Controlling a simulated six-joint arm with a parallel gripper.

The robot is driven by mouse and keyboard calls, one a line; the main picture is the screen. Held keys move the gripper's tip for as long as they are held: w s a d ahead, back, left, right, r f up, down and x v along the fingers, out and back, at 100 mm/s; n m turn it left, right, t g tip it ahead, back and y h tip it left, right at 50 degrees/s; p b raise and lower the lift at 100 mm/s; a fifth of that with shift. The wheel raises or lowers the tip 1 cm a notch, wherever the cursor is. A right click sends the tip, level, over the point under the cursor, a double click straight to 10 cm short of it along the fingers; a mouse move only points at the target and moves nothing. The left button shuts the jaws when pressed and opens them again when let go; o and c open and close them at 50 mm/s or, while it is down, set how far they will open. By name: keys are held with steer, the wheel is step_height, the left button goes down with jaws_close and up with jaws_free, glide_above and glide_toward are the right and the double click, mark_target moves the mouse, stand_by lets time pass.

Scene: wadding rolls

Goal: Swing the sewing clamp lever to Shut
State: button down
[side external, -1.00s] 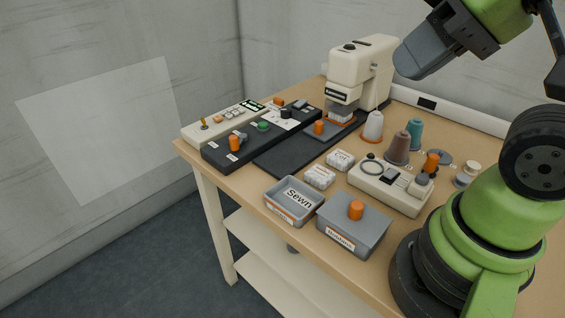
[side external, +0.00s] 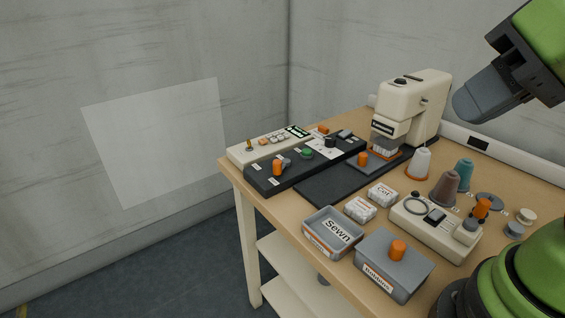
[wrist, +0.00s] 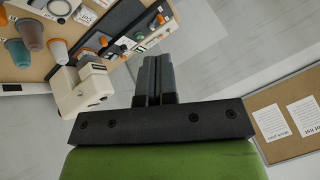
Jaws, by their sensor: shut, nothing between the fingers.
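A dark control panel (side external: 300,165) lies at the table's back left, with an orange-knobbed lever (side external: 277,168) on a grey mount at its left end. Small white labels sit near that lever, too small to read. Another orange knob (side external: 362,159) stands on the plate in front of the cream sewing machine (side external: 410,105). I cannot tell for sure which of these is the sewing clamp lever. My gripper (side external: 462,108) is shut and empty, high to the right of the machine and apart from everything. In the wrist view its fingers (wrist: 153,60) are together; the machine (wrist: 85,92) lies beyond, left.
A cream button box (side external: 268,144) stands behind the panel. Thread cones (side external: 445,188), a cream device (side external: 430,228), an open grey "Sewn" tray (side external: 318,246) and a lidded grey box (side external: 385,275) occupy the front and right. A dark mat (side external: 335,185) is bare.

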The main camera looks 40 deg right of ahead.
steer(key=c, duration=1.8)
jaws_free()
steer(key=shift+c, duration=0.2)
steer(key=o, duration=0.4)
steer(key=shift+w, duration=0.1)
steer(key=o, duration=0.5)
steer(key=w, duration=0.3)
steer(key=w+r+n, duration=0.1)
steer(key=w, duration=0.1)
steer(key=w+n, duration=0.1)
steer(key=w, duration=0.2)
steer(key=shift+w+d+r+g, duration=0.1)
steer(key=shift+w+r+g, duration=0.2)
steer(key=shift+r+g, duration=0.1)
steer(key=shift+c, duration=0.2)
steer(key=n+g, duration=0.2)
steer(key=n, duration=0.4)
glide_above(278, 161)
steer(key=s+d, duration=0.1)
steer(key=s, duration=0.3)
step_height(278, 161, down, 19)
steer(key=shift+n, duration=0.3)
steer(key=x, duration=1)
steer(key=shift+w+d+f, duration=0.1)
steer(key=shift+w+d, duration=0.1)
steer(key=shift+d, duration=0.05)
steer(key=shift+c, duration=0.4)
jaws_close()
